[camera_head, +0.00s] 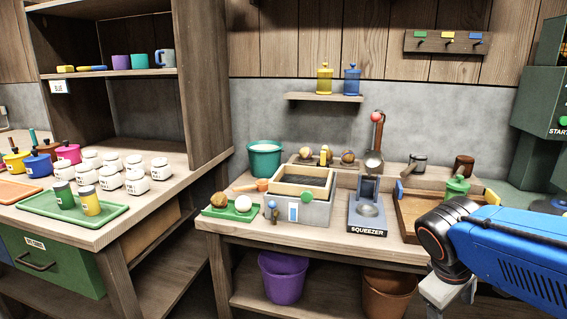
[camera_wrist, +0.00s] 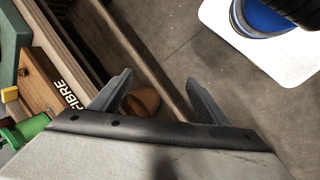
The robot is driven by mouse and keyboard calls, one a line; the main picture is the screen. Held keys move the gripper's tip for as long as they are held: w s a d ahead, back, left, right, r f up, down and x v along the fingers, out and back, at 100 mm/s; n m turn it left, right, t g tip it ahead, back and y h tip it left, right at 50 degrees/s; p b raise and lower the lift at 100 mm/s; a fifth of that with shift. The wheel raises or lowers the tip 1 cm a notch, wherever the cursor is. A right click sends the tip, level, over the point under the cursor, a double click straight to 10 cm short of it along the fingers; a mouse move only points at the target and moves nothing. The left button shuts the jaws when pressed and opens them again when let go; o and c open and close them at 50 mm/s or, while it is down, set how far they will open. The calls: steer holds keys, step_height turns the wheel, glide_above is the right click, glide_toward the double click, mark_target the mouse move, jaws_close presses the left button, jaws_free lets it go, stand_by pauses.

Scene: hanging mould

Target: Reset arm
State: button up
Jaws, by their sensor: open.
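My gripper (camera_wrist: 160,78) is open and empty in the wrist view, its two grey fingers spread apart. Beyond the fingers, lower down, are the table's front edge, the floor and part of a round brown pot (camera_wrist: 146,101). In the head view my blue arm reaches in from the right edge, in front of the workbench's right end. The wrist hangs low there, and the fingertips are not visible in that view. Nothing is held between the fingers.
The workbench holds a squeezer (camera_head: 367,208), a wooden mould box (camera_head: 300,195), a green tray (camera_head: 232,213) and a wooden tray (camera_head: 411,228) close to my arm. A purple bucket (camera_head: 283,278) and a brown pot (camera_head: 388,295) stand below. Open floor shows in the wrist view.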

steer(key=s+a+m+t+y, duration=0.3)
steer(key=s+a+m+y, duration=0.1)
steer(key=a, duration=0.3)
steer(key=shift+a+r+m, duration=0.25)
steer(key=shift+r+m, duration=0.15)
steer(key=shift+m, duration=0.1)
steer(key=shift+s, duration=0.1)
